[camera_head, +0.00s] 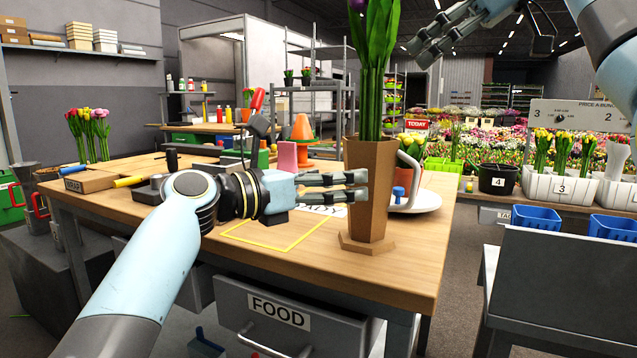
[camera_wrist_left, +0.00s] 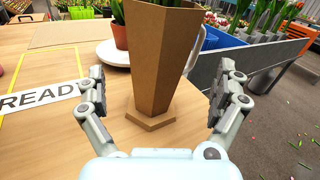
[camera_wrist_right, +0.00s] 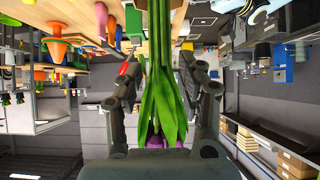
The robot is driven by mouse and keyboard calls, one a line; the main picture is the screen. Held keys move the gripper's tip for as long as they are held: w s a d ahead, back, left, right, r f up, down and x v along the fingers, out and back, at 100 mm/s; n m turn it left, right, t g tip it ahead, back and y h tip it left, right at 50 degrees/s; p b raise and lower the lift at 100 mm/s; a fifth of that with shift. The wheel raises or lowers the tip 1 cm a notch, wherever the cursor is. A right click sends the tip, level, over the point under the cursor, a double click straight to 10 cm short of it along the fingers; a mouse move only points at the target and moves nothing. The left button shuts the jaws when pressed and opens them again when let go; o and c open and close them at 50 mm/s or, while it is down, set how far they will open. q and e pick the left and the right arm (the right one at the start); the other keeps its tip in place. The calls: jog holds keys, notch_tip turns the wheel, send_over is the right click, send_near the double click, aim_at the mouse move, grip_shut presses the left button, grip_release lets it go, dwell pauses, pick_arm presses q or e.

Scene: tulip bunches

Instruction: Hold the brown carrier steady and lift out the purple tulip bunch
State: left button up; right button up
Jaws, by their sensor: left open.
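The brown carrier (camera_head: 372,190) stands upright near the table's front right edge. My left gripper (camera_head: 363,186) is open at the carrier's left side. In the left wrist view the carrier (camera_wrist_left: 158,60) shows between its fingers, with a gap on each side. My right gripper (camera_head: 420,48) is open, high to the right of the bunch. In the right wrist view, upside down, the green leaves (camera_wrist_right: 162,105) show between its spread fingers, with purple blooms below.
A white round stand (camera_head: 420,200) with a small pot is just behind the carrier. A yellow outlined square (camera_head: 275,238) and a label lie on the table to the left. More tulips (camera_head: 90,135) stand at the far left. Blue bins (camera_head: 535,217) are at right.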

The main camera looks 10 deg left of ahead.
aim_at(371, 174)
pick_arm(q)
jog(key=x, duration=0.8)
jog(key=shift+w+d, duration=0.15)
jog(key=shift+w, duration=0.05)
jog(key=c, duration=1.1)
jog(key=shift+o, duration=0.2)
